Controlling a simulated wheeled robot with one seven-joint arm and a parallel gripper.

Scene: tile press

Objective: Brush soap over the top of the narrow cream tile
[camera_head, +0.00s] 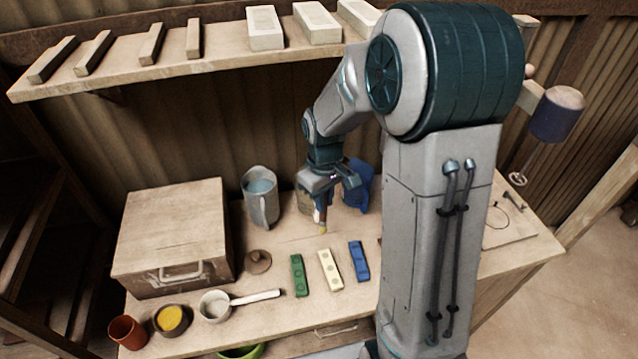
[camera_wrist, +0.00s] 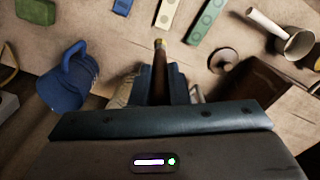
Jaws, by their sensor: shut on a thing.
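The narrow cream tile (camera_head: 330,270) lies flat on the bench between a green tile (camera_head: 297,275) and a blue tile (camera_head: 359,261). It also shows at the top of the wrist view (camera_wrist: 167,13), cut by the frame edge. My gripper (camera_head: 321,199) is shut on a brush (camera_head: 323,222) with a brown handle and a yellowish tip. The brush points down, its tip behind the cream tile's far end and apart from it. In the wrist view the brush (camera_wrist: 160,62) stands out between the fingers. I cannot tell which vessel holds soap.
A wooden box (camera_head: 172,232) and grey jug (camera_head: 261,195) stand left; a blue jug (camera_head: 359,187) is close behind my gripper. A round lid (camera_head: 258,262), white ladle (camera_head: 216,305), bowl of yellow stuff (camera_head: 170,319) and terracotta cup (camera_head: 128,332) lie left of the tiles. A shelf (camera_head: 130,76) hangs above.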

